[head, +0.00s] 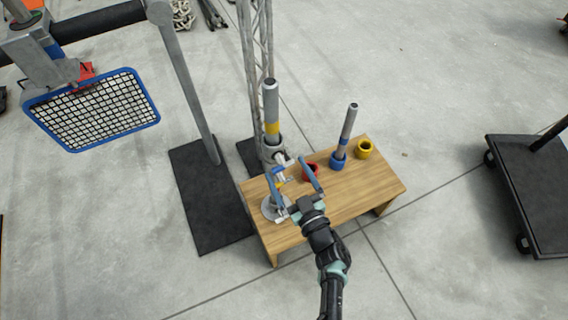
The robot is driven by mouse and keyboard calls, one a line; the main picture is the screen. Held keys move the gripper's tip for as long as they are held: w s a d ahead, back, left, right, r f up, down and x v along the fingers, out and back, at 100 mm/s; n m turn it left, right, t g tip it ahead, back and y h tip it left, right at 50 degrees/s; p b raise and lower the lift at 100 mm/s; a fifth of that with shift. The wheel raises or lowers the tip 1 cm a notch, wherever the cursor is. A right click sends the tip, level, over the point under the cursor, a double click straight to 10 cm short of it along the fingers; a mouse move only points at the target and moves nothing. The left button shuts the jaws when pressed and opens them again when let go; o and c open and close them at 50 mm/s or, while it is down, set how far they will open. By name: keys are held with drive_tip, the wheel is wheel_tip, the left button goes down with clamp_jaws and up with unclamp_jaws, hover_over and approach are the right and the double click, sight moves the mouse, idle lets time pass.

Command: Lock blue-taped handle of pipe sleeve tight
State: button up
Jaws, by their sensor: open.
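A grey pipe (270,100) with a yellow band stands upright at the left end of the wooden table. It sits in a grey pipe sleeve (273,150) above a round metal base (270,212). Small blue and yellow taped parts show just below the sleeve; the blue-taped handle (278,170) seems to be among them, but it is too small to tell its angle. My gripper (286,168) is open, reaching in from the front right. Its two long blue-grey fingers spread on either side of the taped parts in this view. Contact cannot be told.
On the wooden table (355,193) stand a red cup (311,171), a blue cup (338,161) holding a second pipe (348,124), and a yellow cup (364,149). A lattice truss rises behind. A blue-framed grid lamp (95,110) hangs left. A dark cart (532,190) stands right.

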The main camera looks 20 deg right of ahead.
drive_tip(key=s+p, duration=0.1)
drive_tip(key=s, duration=0.9)
drive_tip(key=shift+s+d, duration=0.2)
